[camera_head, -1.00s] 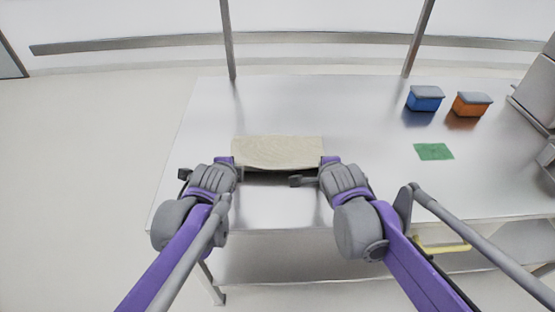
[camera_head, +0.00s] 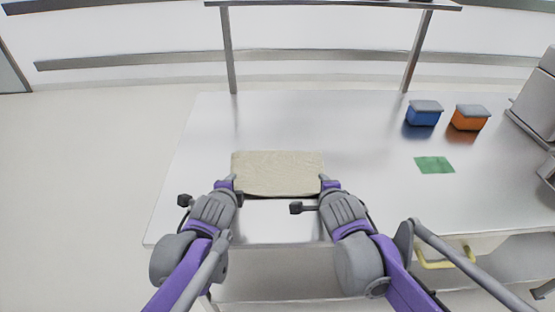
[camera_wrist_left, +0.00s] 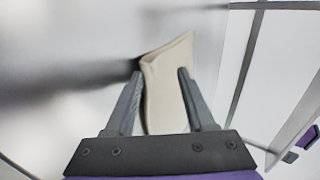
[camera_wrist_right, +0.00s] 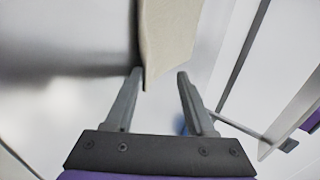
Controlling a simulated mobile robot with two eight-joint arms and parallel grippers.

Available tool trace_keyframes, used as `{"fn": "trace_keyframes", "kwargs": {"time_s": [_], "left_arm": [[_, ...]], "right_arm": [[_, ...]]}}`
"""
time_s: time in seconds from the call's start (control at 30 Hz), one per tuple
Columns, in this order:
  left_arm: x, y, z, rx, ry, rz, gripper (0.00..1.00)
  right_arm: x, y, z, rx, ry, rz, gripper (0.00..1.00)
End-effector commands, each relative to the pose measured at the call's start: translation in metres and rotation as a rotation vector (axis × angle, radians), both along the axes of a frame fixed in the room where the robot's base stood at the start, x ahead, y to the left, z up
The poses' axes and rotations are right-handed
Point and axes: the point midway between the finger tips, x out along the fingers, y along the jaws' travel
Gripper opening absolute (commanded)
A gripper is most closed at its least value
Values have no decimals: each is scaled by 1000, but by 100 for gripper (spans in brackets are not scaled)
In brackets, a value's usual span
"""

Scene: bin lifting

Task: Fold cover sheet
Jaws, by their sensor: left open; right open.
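The beige cover sheet (camera_head: 278,172) lies spread on the steel table in the head view, its near edge slightly curved. My left gripper (camera_head: 232,182) is at its near left corner, and my right gripper (camera_head: 326,182) is at its near right corner. In the left wrist view the left gripper (camera_wrist_left: 160,72) is open, with the sheet (camera_wrist_left: 168,90) showing between its fingers. In the right wrist view the right gripper (camera_wrist_right: 160,73) is open, with the sheet's corner (camera_wrist_right: 163,40) reaching between its fingertips. Whether the fingers touch the cloth cannot be told.
The steel table (camera_head: 300,115) is bare behind the sheet and to its left. A green cloth (camera_head: 434,165) lies at the right. A blue bin (camera_head: 423,117) and an orange bin (camera_head: 468,121), both with grey tops, stand behind it. A yellow handle (camera_head: 445,262) shows below the table.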

Motion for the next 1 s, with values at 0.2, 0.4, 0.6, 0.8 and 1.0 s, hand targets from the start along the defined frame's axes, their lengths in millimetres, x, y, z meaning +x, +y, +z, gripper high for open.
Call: {"fn": "trace_keyframes", "kwargs": {"time_s": [0.2, 0.4, 0.6, 0.8, 1.0], "left_arm": [[-9, 0, 21, 1, 0, -1, 55], [-26, 0, 47, 0, 1, 0, 55], [-47, 0, 72, -1, 1, -1, 55], [-59, 0, 89, 1, 1, -1, 55], [-60, 0, 90, 0, 0, 0, 55]], "right_arm": [[-9, 0, 20, 0, 0, 0, 55], [-26, 0, 47, 0, 1, 0, 55], [-47, 0, 72, 0, 1, 1, 55], [-59, 0, 89, -1, 0, 1, 55], [-60, 0, 90, 0, 0, 0, 55]]}}
